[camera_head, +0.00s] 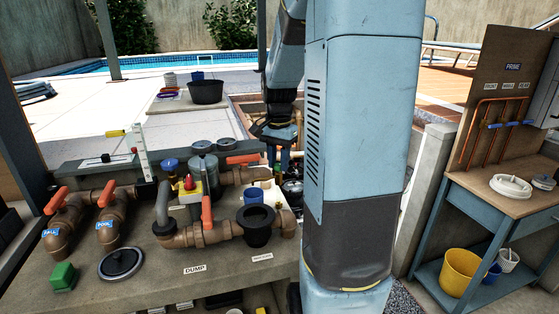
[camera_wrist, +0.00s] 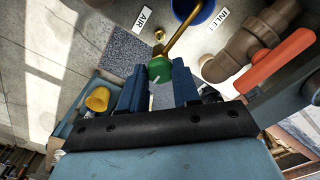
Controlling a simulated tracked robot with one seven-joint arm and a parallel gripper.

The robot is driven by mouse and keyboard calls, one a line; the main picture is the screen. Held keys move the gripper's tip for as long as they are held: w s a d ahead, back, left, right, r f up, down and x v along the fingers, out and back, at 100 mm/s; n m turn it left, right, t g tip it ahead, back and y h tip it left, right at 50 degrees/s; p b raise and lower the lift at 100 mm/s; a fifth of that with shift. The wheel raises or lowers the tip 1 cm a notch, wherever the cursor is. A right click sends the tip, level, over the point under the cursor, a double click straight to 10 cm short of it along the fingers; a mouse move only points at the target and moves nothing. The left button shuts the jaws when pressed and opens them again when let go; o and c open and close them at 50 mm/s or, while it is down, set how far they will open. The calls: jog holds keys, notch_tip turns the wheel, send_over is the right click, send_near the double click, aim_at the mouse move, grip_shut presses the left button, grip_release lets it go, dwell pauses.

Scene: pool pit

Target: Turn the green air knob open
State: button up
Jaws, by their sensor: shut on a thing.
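The green air knob (camera_wrist: 159,69) shows in the wrist view, with a pale pointer line on it and a brass pipe (camera_wrist: 181,34) running from it. The AIR label (camera_wrist: 142,21) is up and left of it. My gripper (camera_wrist: 160,74) is shut on the knob, with one blue finger on each side. In the head view my gripper (camera_head: 284,152) reaches down behind the pipework, partly hidden by my own arm. I cannot make out the knob there, nor tell how far it is turned.
In the wrist view, a brown inlet pipe with an orange handle (camera_wrist: 275,68) stands close on the right, and a blue round part (camera_wrist: 189,8) is above. In the head view, brown pipes, orange valve handles (camera_head: 207,212) and a black funnel (camera_head: 257,223) crowd the near bench.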

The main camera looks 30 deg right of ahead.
jog(key=c, duration=0.3)
jog(key=shift+d, duration=0.15)
